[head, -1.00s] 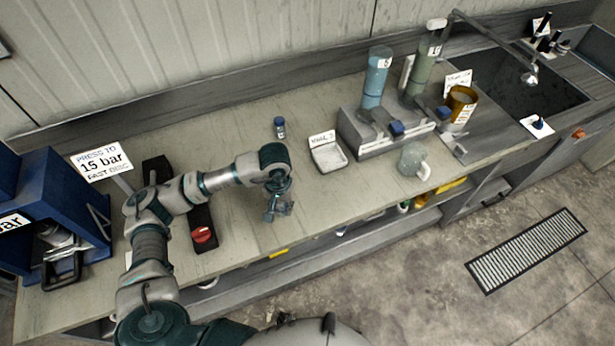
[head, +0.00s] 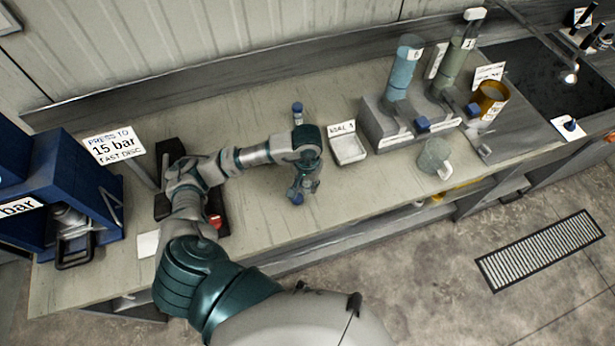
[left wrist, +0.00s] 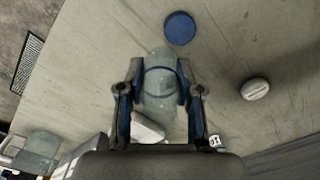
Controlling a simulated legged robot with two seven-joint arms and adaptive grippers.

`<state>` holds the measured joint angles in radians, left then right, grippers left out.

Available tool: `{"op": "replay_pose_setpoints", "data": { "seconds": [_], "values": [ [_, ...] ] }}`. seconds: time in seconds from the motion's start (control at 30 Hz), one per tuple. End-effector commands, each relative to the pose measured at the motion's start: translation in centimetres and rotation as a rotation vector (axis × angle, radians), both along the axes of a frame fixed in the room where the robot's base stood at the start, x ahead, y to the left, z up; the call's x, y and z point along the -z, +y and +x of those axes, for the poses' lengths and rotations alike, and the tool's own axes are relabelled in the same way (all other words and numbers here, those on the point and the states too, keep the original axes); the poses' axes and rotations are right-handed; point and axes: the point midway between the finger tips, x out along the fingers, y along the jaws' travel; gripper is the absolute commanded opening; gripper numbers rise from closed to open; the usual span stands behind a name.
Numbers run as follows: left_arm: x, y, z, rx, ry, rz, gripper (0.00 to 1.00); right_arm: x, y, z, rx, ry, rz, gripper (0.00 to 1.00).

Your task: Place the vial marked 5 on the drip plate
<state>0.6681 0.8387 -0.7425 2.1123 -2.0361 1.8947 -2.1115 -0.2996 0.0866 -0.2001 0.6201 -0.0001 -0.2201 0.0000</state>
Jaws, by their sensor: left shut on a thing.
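My left gripper (head: 302,190) is above the front part of the bench, left of the drip plate. In the left wrist view its fingers (left wrist: 160,92) are shut on a clear, glassy vial (left wrist: 159,82); no number on it is readable. A small blue part shows at the fingertips in the head view. Another small vial (head: 297,113) with a blue cap stands upright on the bench behind the gripper; its number is too small to read. My right gripper is not in view.
Right of the plate stands a grey rack (head: 385,135) with tall tubes, and a clear jug (head: 434,157) in front of it. A blue press (head: 65,195) stands at far left. The sink (head: 530,75) is at the right. Bench between gripper and plate is clear.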

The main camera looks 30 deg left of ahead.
Motion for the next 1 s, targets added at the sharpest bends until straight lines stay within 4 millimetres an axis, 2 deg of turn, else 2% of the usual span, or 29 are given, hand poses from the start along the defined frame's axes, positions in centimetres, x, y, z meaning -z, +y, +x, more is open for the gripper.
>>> {"op": "replay_pose_setpoints", "data": {
  "seconds": [0.1, 0.2, 0.27, 0.43, 0.57, 0.9, 0.93, 1.0],
  "values": [
    [0.1, 1.3, 1.9, -0.003, 0.002, -0.002, 0.04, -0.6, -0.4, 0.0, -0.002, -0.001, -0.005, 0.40],
    [0.3, 1.9, 2.7, -0.001, 0.002, -0.001, 0.04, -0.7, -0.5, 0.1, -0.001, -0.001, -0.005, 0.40],
    [0.6, 2.0, 2.8, 0.001, 0.003, -0.001, 0.04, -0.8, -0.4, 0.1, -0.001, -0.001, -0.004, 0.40],
    [3.0, 1.8, 2.7, 0.001, 0.006, -0.001, 0.04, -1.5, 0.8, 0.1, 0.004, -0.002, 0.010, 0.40],
    [3.8, 1.6, 2.8, 0.002, 0.001, 0.000, 0.04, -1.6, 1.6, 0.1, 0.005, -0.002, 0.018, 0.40],
    [4.3, 1.9, 2.9, 0.002, 0.000, 0.000, 0.04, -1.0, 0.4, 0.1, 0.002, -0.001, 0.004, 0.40],
    [4.2, 1.9, 2.9, 0.002, 0.000, 0.000, 0.40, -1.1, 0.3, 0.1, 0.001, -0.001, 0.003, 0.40],
    [4.2, 1.9, 2.8, 0.002, 0.001, 0.000, 0.58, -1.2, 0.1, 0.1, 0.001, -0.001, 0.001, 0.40]
  ]
}}
